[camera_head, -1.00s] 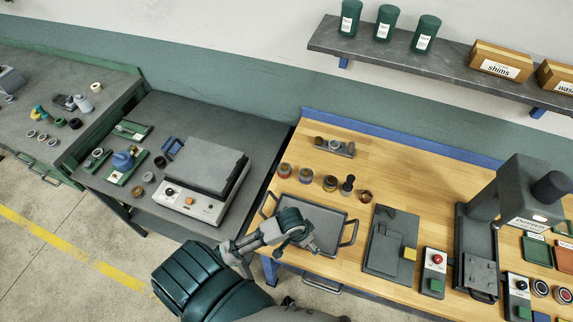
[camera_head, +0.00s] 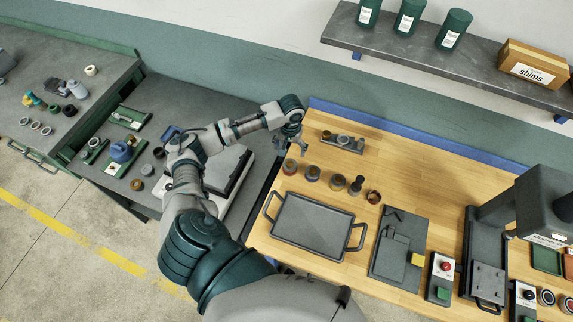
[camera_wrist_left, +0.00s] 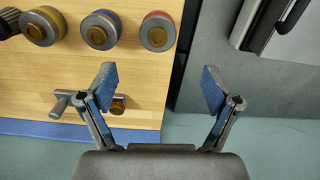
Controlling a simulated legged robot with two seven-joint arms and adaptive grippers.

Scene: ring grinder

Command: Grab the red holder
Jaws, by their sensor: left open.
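The red holder (camera_head: 290,166) is a small round grey piece with a red band, at the left end of a row on the wooden bench. In the left wrist view the red holder (camera_wrist_left: 158,31) shows from above, with a brown knob on top, ahead of the fingertips and roughly centred between them. My left gripper (camera_head: 291,143) is above the bench's back left corner, just behind the holder. In the left wrist view its blue-padded fingers (camera_wrist_left: 160,82) are wide apart with nothing between them. My right gripper is not in view.
A blue-banded holder (camera_head: 312,174) and other small pieces continue the row to the right. A grey block with fittings (camera_head: 343,142) lies behind the row. A handled tray (camera_head: 313,228) lies in front. A grey machine (camera_head: 226,168) stands on the left table, partly under my arm.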

